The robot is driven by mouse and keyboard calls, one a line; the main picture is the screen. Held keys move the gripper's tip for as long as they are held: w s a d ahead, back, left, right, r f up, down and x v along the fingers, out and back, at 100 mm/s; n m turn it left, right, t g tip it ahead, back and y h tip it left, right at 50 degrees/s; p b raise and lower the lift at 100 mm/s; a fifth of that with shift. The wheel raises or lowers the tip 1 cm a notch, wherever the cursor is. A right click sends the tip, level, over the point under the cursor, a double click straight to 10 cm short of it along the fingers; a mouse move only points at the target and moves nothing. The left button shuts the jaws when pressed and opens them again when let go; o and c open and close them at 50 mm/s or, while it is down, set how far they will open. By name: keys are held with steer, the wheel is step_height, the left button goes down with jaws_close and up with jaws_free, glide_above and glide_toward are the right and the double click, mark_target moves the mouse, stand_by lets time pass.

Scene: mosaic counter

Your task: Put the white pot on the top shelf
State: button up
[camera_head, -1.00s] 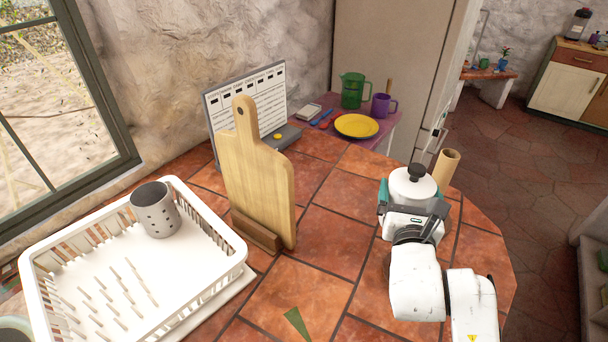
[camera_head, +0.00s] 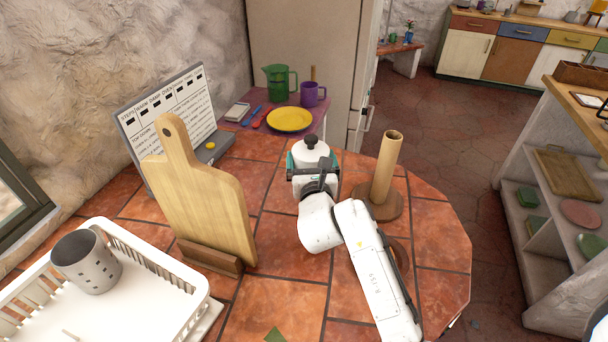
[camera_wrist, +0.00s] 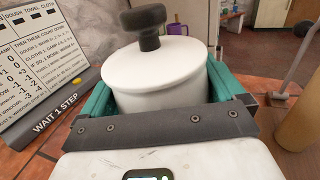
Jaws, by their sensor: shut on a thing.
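The white pot (camera_head: 311,153) has a white lid with a dark knob. It is upright above the tiled counter, between the cutting board and the paper roll holder. My gripper (camera_head: 313,170) is shut on it, with a teal finger on each side. In the wrist view the pot (camera_wrist: 162,75) fills the middle, and its lower part is hidden behind my gripper (camera_wrist: 165,110). I cannot tell whether its base touches the counter. A shelf unit (camera_head: 537,230) stands at the right, with boards and dishes on its levels; a crate (camera_head: 583,75) sits on its top.
A wooden cutting board (camera_head: 200,200) stands left of my arm, with a white dish rack (camera_head: 180,300) in front. A cardboard tube on a stand (camera_head: 387,165) is close to the right of the pot. A yellow plate (camera_head: 289,119) lies behind. Open floor (camera_head: 455,140) separates counter and shelves.

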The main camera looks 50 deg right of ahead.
steer(key=w+f, duration=0.1)
steer(key=w+d+f, duration=0.1)
steer(key=w+f+b, duration=0.1)
steer(key=shift+d+f, duration=0.25)
steer(key=shift+f, duration=0.1)
steer(key=shift+d+f+b, duration=0.1)
steer(key=shift+f+b, duration=0.3)
steer(key=shift+f, duration=1.25)
steer(key=shift+f, duration=0.1)
steer(key=o, duration=1.2)
steer(key=shift+f, duration=0.15)
